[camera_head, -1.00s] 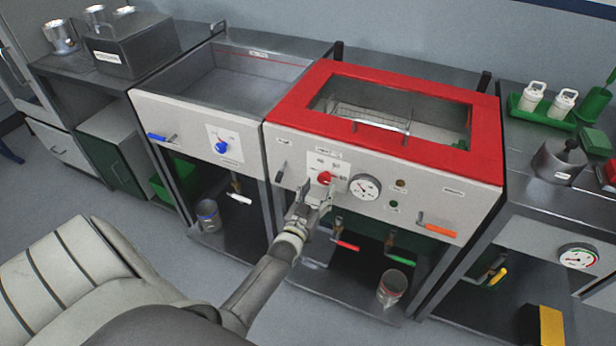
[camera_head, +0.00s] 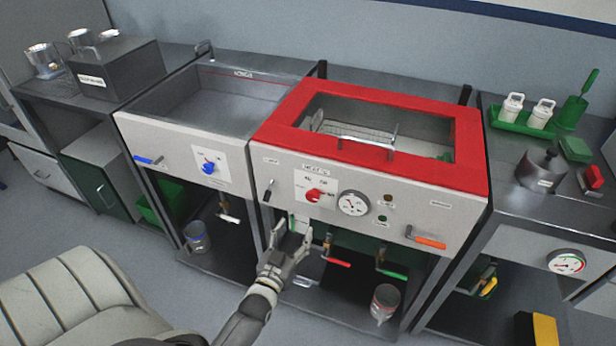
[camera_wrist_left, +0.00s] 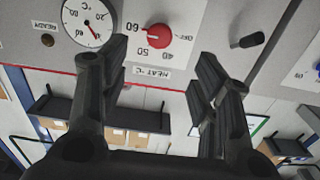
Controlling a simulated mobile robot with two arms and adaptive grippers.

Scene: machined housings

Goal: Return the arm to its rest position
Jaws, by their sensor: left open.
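My left gripper (camera_head: 290,236) is open and empty in the head view, in front of the red-lidded tank and below its red heat knob (camera_head: 314,195). In the left wrist view, the two fingers of my left gripper (camera_wrist_left: 158,88) stand apart. The red knob (camera_wrist_left: 159,36) lies beyond them, with a visible gap in the head view. A round gauge (camera_head: 353,202) sits right of the knob on the panel. My right gripper is not in view.
The tank with the red lid (camera_head: 470,150) stands beside an open grey basin (camera_head: 235,100). Coloured valve handles, orange (camera_head: 430,242), red (camera_head: 338,262) and green (camera_head: 392,274), stick out at the front. A can (camera_head: 385,300) stands on the lower shelf.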

